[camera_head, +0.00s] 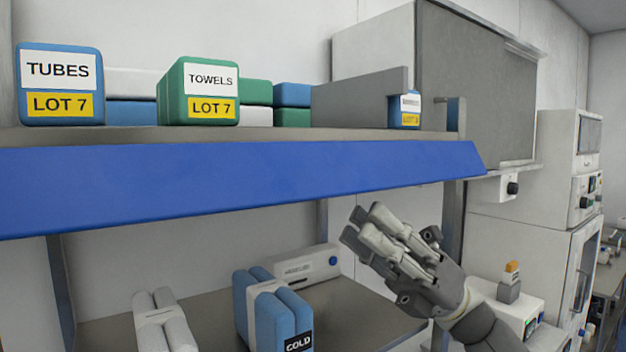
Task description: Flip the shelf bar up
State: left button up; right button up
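The shelf bar (230,183) is a long blue panel along the front edge of the upper shelf. It hangs down and tilts outward, running from the left picture edge to the shelf's right post. My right gripper (366,229) comes in from the lower right and is below the bar near its right end, with a visible gap under the bar's lower edge. Its fingers lie close together, pointing up and left, with nothing seen between them. My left gripper is not in view.
The upper shelf (140,134) holds a blue TUBES box (88,62), a green TOWELS box (174,85), more packs and a grey divider (350,99). Below are a blue COLD pack (281,318), white rolls (178,330) and a white device (318,266). A post (453,205) stands right.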

aim_at(322, 191)
jog(key=p+x, duration=0.3)
jog(key=x, duration=0.5)
jog(key=shift+s+a+p, duration=0.1)
jog(key=shift+a+p, duration=0.1)
jog(key=shift+p, duration=0.15)
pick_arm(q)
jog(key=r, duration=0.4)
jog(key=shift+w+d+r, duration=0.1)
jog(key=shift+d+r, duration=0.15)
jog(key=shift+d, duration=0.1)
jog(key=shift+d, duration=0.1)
pick_arm(e)
jog(key=shift+c, duration=0.5)
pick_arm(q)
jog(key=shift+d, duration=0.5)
pick_arm(e)
grip_shut()
